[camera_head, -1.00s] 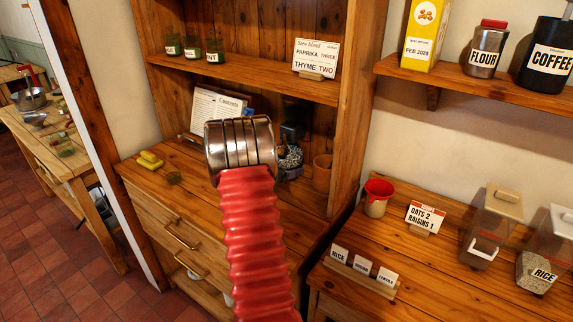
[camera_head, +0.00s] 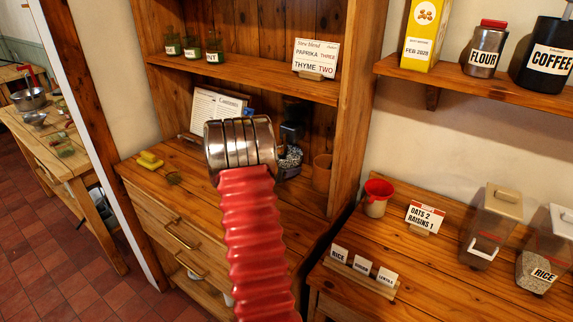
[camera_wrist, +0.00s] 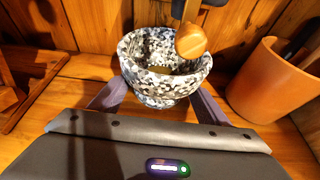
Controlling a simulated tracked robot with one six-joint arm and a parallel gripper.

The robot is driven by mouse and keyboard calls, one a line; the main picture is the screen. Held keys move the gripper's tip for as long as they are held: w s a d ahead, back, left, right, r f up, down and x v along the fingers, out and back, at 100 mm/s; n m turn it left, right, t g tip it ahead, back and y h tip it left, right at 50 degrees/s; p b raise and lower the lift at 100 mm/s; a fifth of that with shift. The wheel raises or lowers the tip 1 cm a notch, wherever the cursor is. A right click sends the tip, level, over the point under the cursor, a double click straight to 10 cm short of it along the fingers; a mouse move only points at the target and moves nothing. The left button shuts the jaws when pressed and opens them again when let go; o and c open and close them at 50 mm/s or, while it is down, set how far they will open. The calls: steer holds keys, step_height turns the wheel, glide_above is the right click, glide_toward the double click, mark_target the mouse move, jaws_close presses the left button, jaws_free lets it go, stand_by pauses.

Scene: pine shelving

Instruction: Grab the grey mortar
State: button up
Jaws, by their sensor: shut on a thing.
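The grey mortar (camera_wrist: 160,88) is a speckled grey, black and white bowl, upright in the middle of the wrist view. My gripper (camera_wrist: 158,98) is shut on it, with one dark finger on each side of its lower body. In the head view the mortar (camera_head: 291,158) shows in part on the cabinet counter, just right of my metal wrist. My arm and wrist hide most of the gripper there. A rounded wooden knob on a stem (camera_wrist: 191,40) stands at the mortar's back rim and covers part of its opening.
A terracotta pot (camera_wrist: 270,85) stands close on the right of the mortar. A wooden stand (camera_wrist: 25,100) is on the left. A shelf (camera_head: 250,78) with small jars and a card runs above the counter.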

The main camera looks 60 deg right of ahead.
steer(key=c, duration=0.6)
steer(key=shift+w+r, duration=0.1)
steer(key=shift+r, duration=0.1)
steer(key=shift+c, duration=0.6)
steer(key=shift+r, duration=0.1)
